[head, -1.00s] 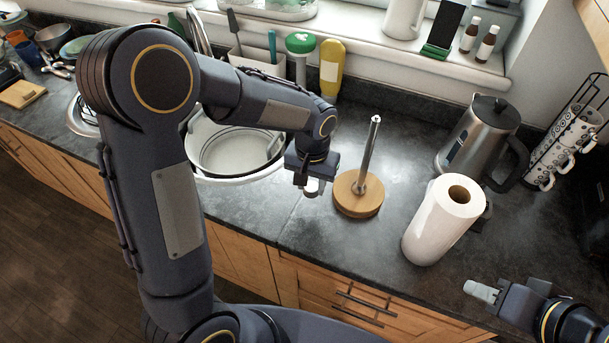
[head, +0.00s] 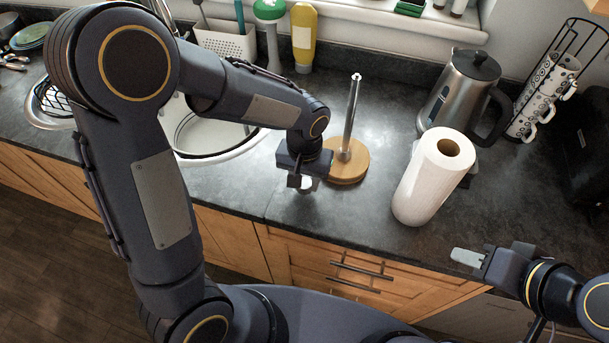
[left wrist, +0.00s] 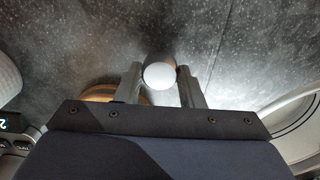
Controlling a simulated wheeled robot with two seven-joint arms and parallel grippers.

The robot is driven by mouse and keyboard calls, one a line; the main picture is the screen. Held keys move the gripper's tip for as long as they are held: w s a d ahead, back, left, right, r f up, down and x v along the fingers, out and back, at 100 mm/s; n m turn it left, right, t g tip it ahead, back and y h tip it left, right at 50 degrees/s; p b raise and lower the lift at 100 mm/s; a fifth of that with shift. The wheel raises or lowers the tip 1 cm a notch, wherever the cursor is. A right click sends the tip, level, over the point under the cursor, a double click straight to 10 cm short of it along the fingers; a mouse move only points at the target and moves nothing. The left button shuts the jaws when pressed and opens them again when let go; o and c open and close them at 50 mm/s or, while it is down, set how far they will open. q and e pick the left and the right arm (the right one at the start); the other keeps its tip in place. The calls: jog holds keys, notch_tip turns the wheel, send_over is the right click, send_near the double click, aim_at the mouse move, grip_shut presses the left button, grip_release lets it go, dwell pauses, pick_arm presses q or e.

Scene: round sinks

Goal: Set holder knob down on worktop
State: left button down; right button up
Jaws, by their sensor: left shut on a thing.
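The holder knob (left wrist: 159,75) is a small round pale piece. In the left wrist view it sits between the two fingers of my left gripper (left wrist: 160,85), which is shut on it. In the head view my left gripper (head: 303,184) points down over the dark worktop (head: 385,250), just front-left of the paper towel holder. The knob is mostly hidden there, and I cannot tell whether it touches the worktop. The holder (head: 348,163) has a round wooden base and a bare upright metal rod. My right gripper (head: 468,257) is empty near the front edge; its finger gap is not clear.
A white paper towel roll (head: 433,178) stands upright right of the holder. A steel kettle (head: 463,92) and a mug rack (head: 545,90) stand behind it. A round sink (head: 215,150) lies left of my left gripper. Bare worktop lies in front of the holder.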

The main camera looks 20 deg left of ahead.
pick_arm(q)
jog(key=shift+f, duration=0.4)
jog(key=shift+f+b, duration=0.65)
jog(key=shift+b, duration=0.05)
jog(key=c, duration=0.9)
grip_release()
jog(key=shift+r, duration=0.1)
jog(key=shift+r, duration=0.1)
notch_tip(320, 180, up, 7)
jog(key=shift+s+a+r, duration=0.1)
jog(key=shift+a+r, duration=0.05)
jog(key=shift+r, duration=0.25)
jog(key=s+a+r+t+h, duration=0.1)
jog(key=s+a+t, duration=0.1)
jog(key=s, duration=0.3)
jog(key=s+a+r+n+t+h, duration=0.1)
jog(key=s+a+r, duration=0.1)
jog(key=s+a, duration=0.2)
jog(key=s+a+r+n+t+h, duration=0.1)
jog(key=s+a+r+t, duration=0.1)
jog(key=s, duration=0.5)
jog(key=shift+a+t+h, duration=0.3)
jog(key=shift+a+h, duration=0.1)
jog(key=shift+a, duration=0.05)
